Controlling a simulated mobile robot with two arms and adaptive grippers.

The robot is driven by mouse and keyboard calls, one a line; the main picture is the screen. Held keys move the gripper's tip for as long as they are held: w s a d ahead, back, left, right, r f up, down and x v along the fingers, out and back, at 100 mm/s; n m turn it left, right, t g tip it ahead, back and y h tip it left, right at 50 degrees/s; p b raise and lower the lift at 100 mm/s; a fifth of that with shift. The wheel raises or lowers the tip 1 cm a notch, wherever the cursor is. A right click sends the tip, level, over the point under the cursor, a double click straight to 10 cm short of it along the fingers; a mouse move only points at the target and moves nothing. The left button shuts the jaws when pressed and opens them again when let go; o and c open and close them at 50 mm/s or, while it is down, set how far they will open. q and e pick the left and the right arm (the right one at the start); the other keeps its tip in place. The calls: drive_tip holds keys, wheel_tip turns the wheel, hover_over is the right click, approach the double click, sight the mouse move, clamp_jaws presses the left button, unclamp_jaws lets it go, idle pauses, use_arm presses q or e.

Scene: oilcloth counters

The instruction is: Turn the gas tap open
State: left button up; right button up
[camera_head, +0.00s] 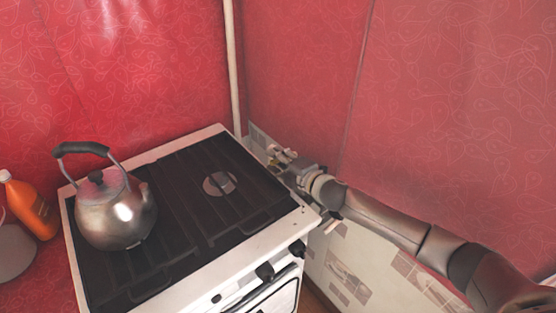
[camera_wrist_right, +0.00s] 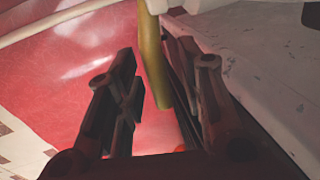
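The gas tap's yellow handle (camera_wrist_right: 152,62) hangs down from a pale fitting at the top of the right wrist view. My right gripper (camera_wrist_right: 158,92) is open around it, with one dark finger on each side. The handle lies closer to the right finger; I cannot tell whether it touches. There is a clear gap to the left finger. In the head view my right gripper (camera_head: 283,163) is at the back right corner of the stove, beside the wall, and mostly hides the tap. My left gripper is not in view.
The white stove (camera_head: 285,232) has a dark grate top with a metal kettle (camera_head: 118,215) at its left. A pale vertical pipe (camera_head: 233,70) runs up the red wall behind. An orange bottle (camera_head: 33,208) stands at the far left. A patterned light panel (camera_head: 345,265) is right of the stove.

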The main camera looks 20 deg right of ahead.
clamp_jaws()
idle(0.3)
drive_tip(key=shift+s+d+r+n+y+p, duration=0.1)
drive_tip(key=shift+s+r+n+y+p, duration=0.05)
drive_tip(key=shift+n+y+p, duration=0.2)
drive_tip(key=shift+s+d+n+g+y+p, duration=0.1)
drive_tip(key=shift+s+d+n+g+y, duration=0.15)
drive_tip(key=shift+n+g+y, duration=0.45)
drive_tip(key=shift+s+d+n+g+y+p, duration=0.15)
drive_tip(key=shift+s+n+g+y, duration=0.3)
drive_tip(key=shift+y, duration=0.4)
drive_tip(key=shift+s+d+n+g+y+p, duration=0.1)
drive_tip(key=shift+s+d+n+g+y, duration=0.1)
drive_tip(key=shift+n+g+y, duration=0.45)
